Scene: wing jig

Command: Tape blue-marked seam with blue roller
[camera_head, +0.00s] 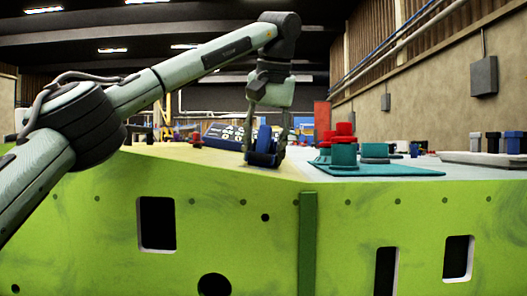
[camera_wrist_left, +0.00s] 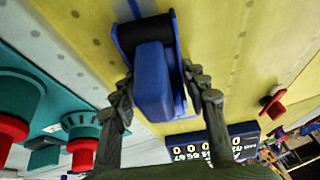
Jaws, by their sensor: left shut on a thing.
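My left gripper (camera_head: 267,140) is shut on the blue roller (camera_head: 262,153), low over the top of the wing jig (camera_head: 250,172). In the left wrist view the gripper (camera_wrist_left: 160,90) has one finger on each side of the roller's blue body (camera_wrist_left: 154,85). A dark cylinder (camera_wrist_left: 145,32) sits at the roller's far end, over the yellow strip. I cannot tell whether the roller touches the surface. My right gripper is not in view.
A teal base with teal and red fixtures (camera_head: 343,152) stands close to the right of the roller. A dark blue panel with round markings (camera_head: 225,133) stands behind it. A red part (camera_wrist_left: 272,102) lies on the surface. A pale tray (camera_head: 485,158) lies at far right.

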